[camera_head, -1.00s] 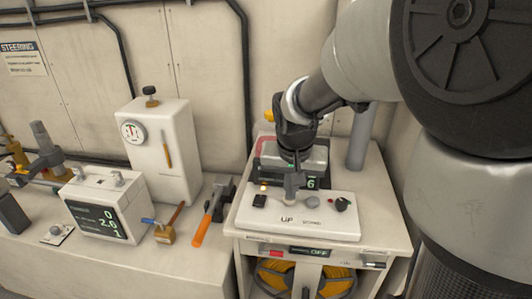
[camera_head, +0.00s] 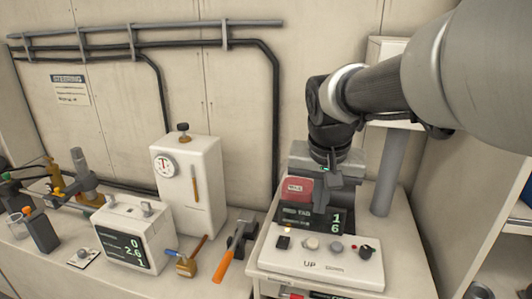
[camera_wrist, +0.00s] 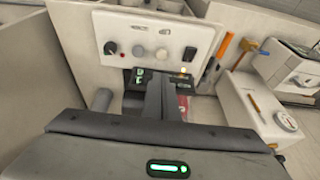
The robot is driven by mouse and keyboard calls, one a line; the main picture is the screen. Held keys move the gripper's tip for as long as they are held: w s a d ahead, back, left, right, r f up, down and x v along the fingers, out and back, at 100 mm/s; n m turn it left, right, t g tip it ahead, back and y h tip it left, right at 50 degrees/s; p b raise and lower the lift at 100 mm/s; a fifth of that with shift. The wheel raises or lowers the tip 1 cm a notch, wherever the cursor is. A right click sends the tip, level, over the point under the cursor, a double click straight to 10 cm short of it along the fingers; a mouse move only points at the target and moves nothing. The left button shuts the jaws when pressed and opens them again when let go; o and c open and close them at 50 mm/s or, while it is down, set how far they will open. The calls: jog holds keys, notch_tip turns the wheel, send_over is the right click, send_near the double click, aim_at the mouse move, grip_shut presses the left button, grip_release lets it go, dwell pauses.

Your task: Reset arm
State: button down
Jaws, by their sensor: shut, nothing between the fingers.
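My gripper (camera_head: 328,187) is raised above the white control box on the right-hand cabinet, and its fingers are together with nothing between them. In the wrist view the shut fingers (camera_wrist: 167,103) stand in front of the dark display and a red item. The control box (camera_head: 322,266) has several knobs and buttons and the word UP on its panel. Behind it a dark display (camera_head: 312,219) shows green digits 1 and 6. A red box (camera_head: 296,189) sits behind the display, left of my gripper. The fingers overlap the display in the picture; I see no clear contact.
A grey post (camera_head: 388,175) stands right of my gripper. To the left are an orange-handled tool (camera_head: 222,270), a tall white gauge box (camera_head: 188,190) and a white readout unit (camera_head: 133,233). A shelf unit (camera_head: 514,220) is at the right edge. The space above the cabinets is open.

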jog(key=s+r+n+t+p, duration=0.1)
jog(key=s+r+p, duration=0.2)
jog(key=s, duration=0.5)
jog(key=s+r+n+t+y+p, duration=0.1)
jog(key=s+r+n+p, duration=0.1)
jog(key=s, duration=0.6)
jog(key=shift+r+n+p, duration=0.3)
jog(key=shift+r+p, duration=0.25)
jog(key=shift+r, duration=0.05)
